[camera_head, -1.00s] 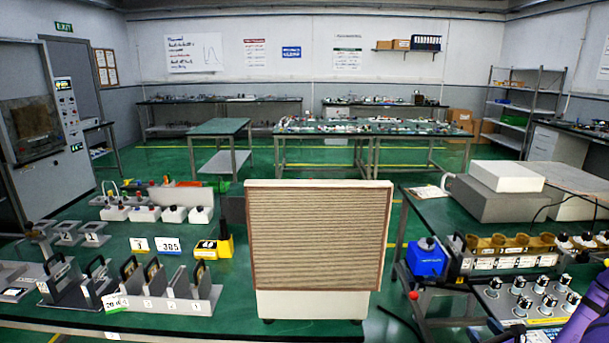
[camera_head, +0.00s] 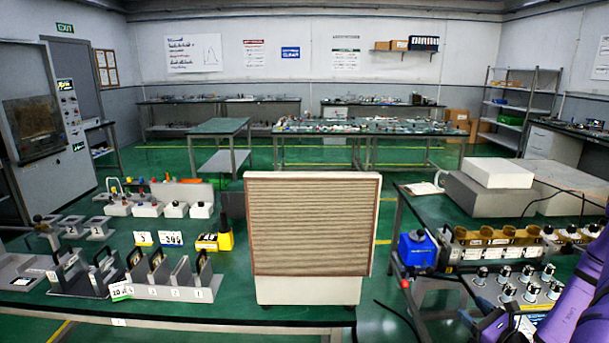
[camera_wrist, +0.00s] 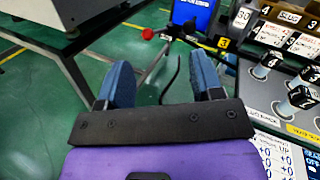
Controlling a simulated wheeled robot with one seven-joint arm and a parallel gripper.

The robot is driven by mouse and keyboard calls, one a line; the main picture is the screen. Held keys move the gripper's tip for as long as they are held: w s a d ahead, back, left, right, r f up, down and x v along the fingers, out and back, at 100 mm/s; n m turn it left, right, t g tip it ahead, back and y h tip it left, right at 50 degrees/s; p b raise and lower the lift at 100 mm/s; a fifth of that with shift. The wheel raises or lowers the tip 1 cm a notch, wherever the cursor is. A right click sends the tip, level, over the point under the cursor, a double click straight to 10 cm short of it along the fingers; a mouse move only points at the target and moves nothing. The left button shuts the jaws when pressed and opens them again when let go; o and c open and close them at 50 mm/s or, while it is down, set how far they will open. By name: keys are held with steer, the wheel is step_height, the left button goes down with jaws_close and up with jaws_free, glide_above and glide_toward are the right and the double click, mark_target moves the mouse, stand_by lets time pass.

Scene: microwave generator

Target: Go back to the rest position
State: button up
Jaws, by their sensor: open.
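My gripper (camera_wrist: 163,90) shows in the wrist view with its two blue fingers apart and nothing between them. It hangs over the gap beside the right-hand bench, with green floor and a dark cable beyond the fingers.
A large beige louvred box (camera_head: 312,235) stands at the middle front. The left bench holds a rack with dark plates (camera_head: 165,285) and a yellow device (camera_head: 225,236). The right bench carries a blue box (camera_head: 417,250) and a knob panel (camera_head: 520,288). Floor shows between the benches.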

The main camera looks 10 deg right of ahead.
steer(key=a+r+n+g+y, duration=1)
steer(key=a+r+n+g, duration=0.5)
steer(key=a+r+n, duration=0.75)
steer(key=s+a+r+n+t+h, duration=0.1)
steer(key=s+a+r+n+h, duration=0.2)
steer(key=s+r+h, duration=0.3)
steer(key=s+a+r+n+t+h, duration=0.1)
steer(key=s+r+n+h, duration=0.4)
steer(key=s+r, duration=0.7)
steer(key=shift+a+r+h, duration=0.9)
steer(key=shift+h, duration=0.2)
